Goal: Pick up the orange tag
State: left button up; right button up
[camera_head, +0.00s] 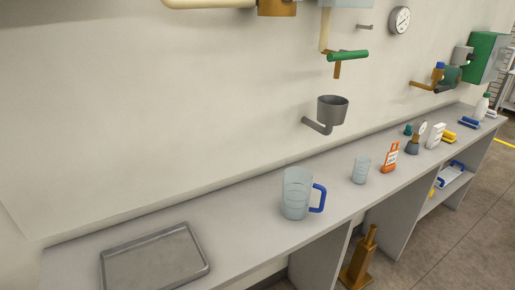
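The orange tag (390,158) stands upright on the grey counter, right of the middle of the view. It has a white label with dark marks on its front and a narrower top. It sits near the front edge, between a clear cup on its left and a small dark-based gauge on its right. Nothing covers it. Neither of my grippers shows in the head view.
On the counter (250,228) are a metal tray (153,262), a clear jug (296,194) with a blue handle, a clear cup (361,170), a gauge (414,142) and a white box (435,136). A grey wall cup (332,110) juts out above.

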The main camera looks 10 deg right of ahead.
aim_at(389, 165)
jog(key=z, duration=1.25)
jog(key=i+z, duration=0.2)
jog(key=l, duration=0.05)
